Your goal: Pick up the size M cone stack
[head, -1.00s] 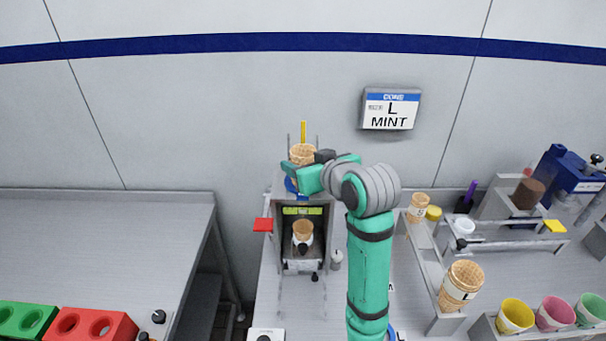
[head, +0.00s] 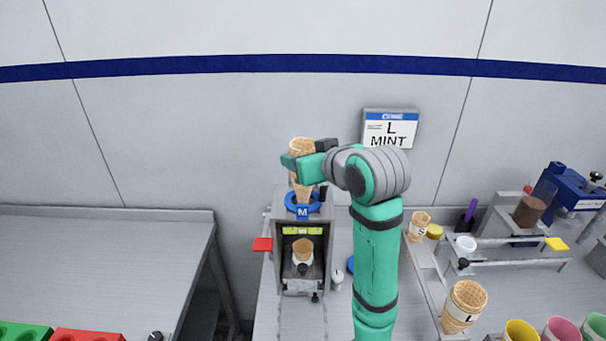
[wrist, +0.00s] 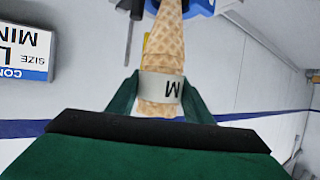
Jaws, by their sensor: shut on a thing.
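The size M cone stack (head: 303,190) is a tall waffle cone stack above the grey dispenser, its lower end at the blue ring (head: 290,204) with the M tag. My gripper (head: 302,168) is shut on the stack near its upper part. In the wrist view the stack (wrist: 166,48) shows a white band marked M between the two green fingers (wrist: 158,95). The stack's narrow end reaches toward the blue ring. I cannot tell whether the tip is clear of the ring.
A single cone (head: 303,248) stands inside the dispenser below. An L cone stack (head: 464,304) and a smaller cone stack (head: 418,226) stand in the rack at the right. A wall sign (head: 389,130) reads L MINT. A red flag-like tab (head: 262,244) sticks out left of the dispenser.

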